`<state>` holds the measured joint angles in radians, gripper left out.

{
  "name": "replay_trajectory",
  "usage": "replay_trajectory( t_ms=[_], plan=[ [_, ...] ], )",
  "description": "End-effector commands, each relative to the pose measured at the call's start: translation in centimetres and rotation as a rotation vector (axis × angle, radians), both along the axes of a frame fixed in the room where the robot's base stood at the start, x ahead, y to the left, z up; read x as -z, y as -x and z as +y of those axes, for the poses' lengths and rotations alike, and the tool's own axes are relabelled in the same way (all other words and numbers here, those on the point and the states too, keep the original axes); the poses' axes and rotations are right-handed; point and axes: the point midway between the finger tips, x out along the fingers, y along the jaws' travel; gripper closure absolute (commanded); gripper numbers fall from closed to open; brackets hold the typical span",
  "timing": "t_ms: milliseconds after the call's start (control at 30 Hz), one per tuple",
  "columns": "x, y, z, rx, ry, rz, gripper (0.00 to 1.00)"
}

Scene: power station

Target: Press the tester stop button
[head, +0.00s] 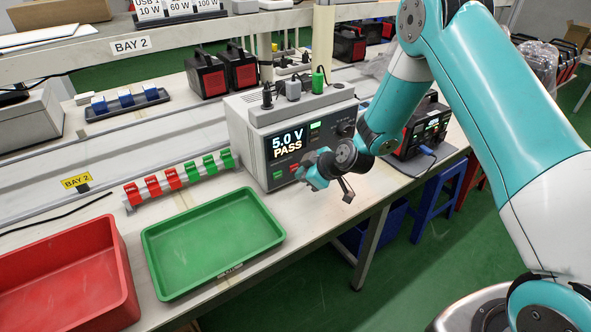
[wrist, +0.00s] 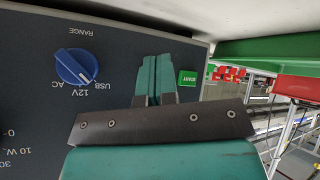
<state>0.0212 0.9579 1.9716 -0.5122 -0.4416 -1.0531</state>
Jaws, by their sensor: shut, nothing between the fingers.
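The tester (head: 250,118) is a grey-white box on the bench with a dark front panel, and its display (head: 286,143) reads 5.0 V PASS. A small red button (head: 294,168) sits low on the panel, right of a small green button (head: 278,174). My gripper (head: 303,174) is shut and empty, close in front of the lower panel, just right of the red button. In the wrist view, the shut fingers (wrist: 156,80) lie beside the green START button (wrist: 187,78). The red button does not show there; the fingers may cover it. Contact cannot be told.
A blue range knob (wrist: 76,67) is on the panel. A green tray (head: 212,240) and a red bin (head: 65,275) stand left on the bench. A rack of red and green clips (head: 180,180) lies behind the tray. A black power unit (head: 425,125) stands right.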

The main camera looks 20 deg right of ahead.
Motion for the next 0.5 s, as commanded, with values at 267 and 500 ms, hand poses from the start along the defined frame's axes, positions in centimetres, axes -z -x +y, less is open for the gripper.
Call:
replay_trajectory(
  t_ms=[267, 500],
  plan=[
    [0.0, 0.4, -0.2, 0.001, -0.001, 0.000, 1.00],
    [0.1, 1.4, -0.5, 0.001, -0.001, 0.002, 1.00]
  ],
)
